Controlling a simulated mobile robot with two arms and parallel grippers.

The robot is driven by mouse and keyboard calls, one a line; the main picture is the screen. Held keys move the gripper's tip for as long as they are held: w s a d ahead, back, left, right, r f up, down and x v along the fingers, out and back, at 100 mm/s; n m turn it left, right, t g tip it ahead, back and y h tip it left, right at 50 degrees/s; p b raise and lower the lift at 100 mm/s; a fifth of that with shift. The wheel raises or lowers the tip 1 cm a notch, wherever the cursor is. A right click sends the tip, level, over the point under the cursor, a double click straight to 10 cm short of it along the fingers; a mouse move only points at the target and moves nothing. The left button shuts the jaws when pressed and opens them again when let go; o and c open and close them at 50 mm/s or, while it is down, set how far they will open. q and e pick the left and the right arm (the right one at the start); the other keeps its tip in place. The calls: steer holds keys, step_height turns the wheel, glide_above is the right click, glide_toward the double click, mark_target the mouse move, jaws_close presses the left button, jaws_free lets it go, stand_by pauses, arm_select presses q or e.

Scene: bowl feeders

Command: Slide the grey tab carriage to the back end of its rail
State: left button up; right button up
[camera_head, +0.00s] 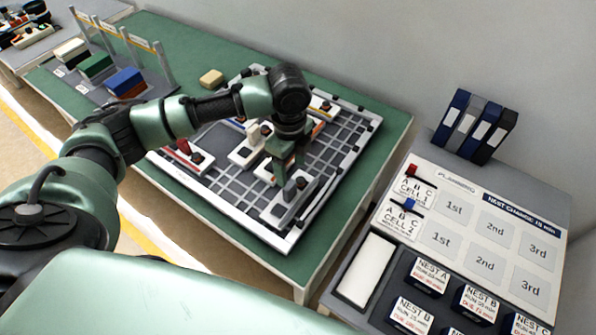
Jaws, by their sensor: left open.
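The grey tab carriage (290,189) stands upright on a short white rail (277,210) at the near right part of the gridded board. My left gripper (284,176) reaches down from above with its fingers apart. Its fingertips are close to the grey tab, just above or beside it. I cannot tell whether they touch it. Part of the rail behind the tab is hidden by the gripper. My right gripper is not in view.
Other white rails, one with a red part (184,147), lie on the white-framed board (215,203). The green table (215,48) also holds a yellow block (211,78) and a rack of coloured blocks. A grey planning panel (550,190) and binders (470,122) stand at right.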

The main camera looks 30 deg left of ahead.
mark_target(289, 185)
arm_select(q)
steer(key=shift+s+f+p, duration=0.3)
steer(key=shift+s+f, duration=0.6)
steer(key=shift+f, duration=0.05)
step_height(289, 185, down, 3)
steer(key=shift+r, duration=0.15)
steer(key=shift+w+f+p, duration=0.2)
steer(key=shift+f, duration=0.3)
steer(key=shift+w+f+p, duration=0.15)
steer(key=shift+f, duration=0.35)
steer(key=shift+s+f, duration=0.1)
steer(key=shift+f, duration=0.05)
steer(key=shift+c, duration=0.4)
steer(key=c, duration=1)
jaws_close()
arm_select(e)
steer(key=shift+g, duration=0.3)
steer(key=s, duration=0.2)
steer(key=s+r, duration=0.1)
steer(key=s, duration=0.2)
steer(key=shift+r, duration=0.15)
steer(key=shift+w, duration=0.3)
